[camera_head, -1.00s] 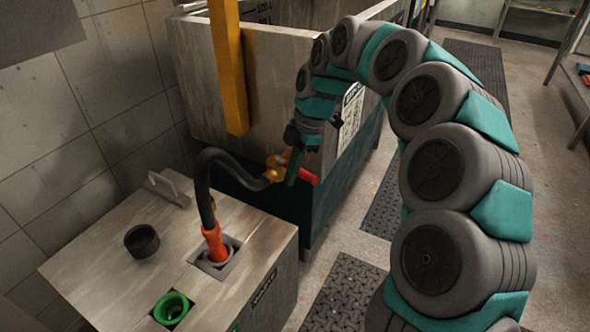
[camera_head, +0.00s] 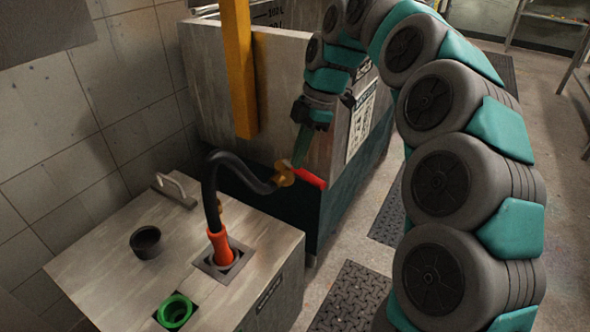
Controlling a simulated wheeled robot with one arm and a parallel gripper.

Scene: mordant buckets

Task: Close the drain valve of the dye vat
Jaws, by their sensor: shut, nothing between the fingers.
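The dye vat (camera_head: 200,75) is a large grey metal tank with a dark lower part. Its drain valve (camera_head: 284,173) is a brass fitting low on the near side, with a red lever handle (camera_head: 312,178) pointing right and slightly down. My gripper (camera_head: 298,161) is shut and empty. Its green fingers point down at the valve, just above the brass body and the left end of the red handle. I cannot tell whether they touch it. A black hose (camera_head: 212,185) runs from the valve to an orange fitting (camera_head: 221,246).
The orange fitting sits in a socket of a low grey cabinet (camera_head: 110,262). A green port (camera_head: 175,311), a black cup (camera_head: 145,241) and a metal handle (camera_head: 175,188) are on its top. A yellow post (camera_head: 240,70) stands before the vat. Dark mats (camera_head: 352,297) lie on the floor.

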